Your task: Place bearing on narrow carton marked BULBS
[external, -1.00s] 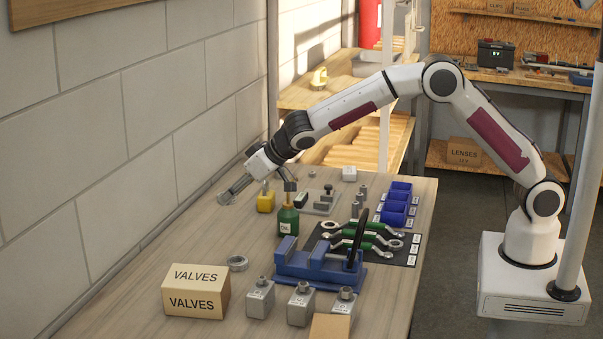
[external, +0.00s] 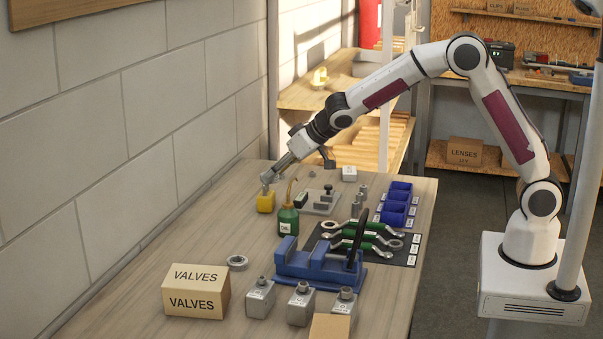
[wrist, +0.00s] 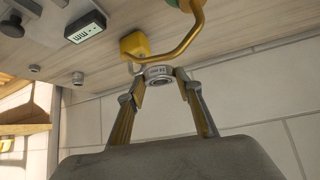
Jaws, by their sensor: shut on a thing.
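A small metal ring-shaped bearing (wrist: 159,74) is between the fingertips of my gripper (wrist: 160,84) in the wrist view, and the fingers are shut on it. In the external view my gripper (external: 268,177) is just above or in front of the yellow block (external: 265,202); I cannot tell the exact gap. A carton marked VALVES (external: 196,291) stands at the front left of the bench. Another carton (external: 330,328) is cut off at the bottom edge, and its label does not show. No BULBS marking is readable in either view.
A green oil can (external: 288,221) with a curved spout stands close to my gripper. A loose metal ring (external: 238,262), a blue vise (external: 318,264), green-handled wrenches (external: 365,239) and grey weights (external: 260,298) are on the bench. A block wall (external: 150,130) borders the left.

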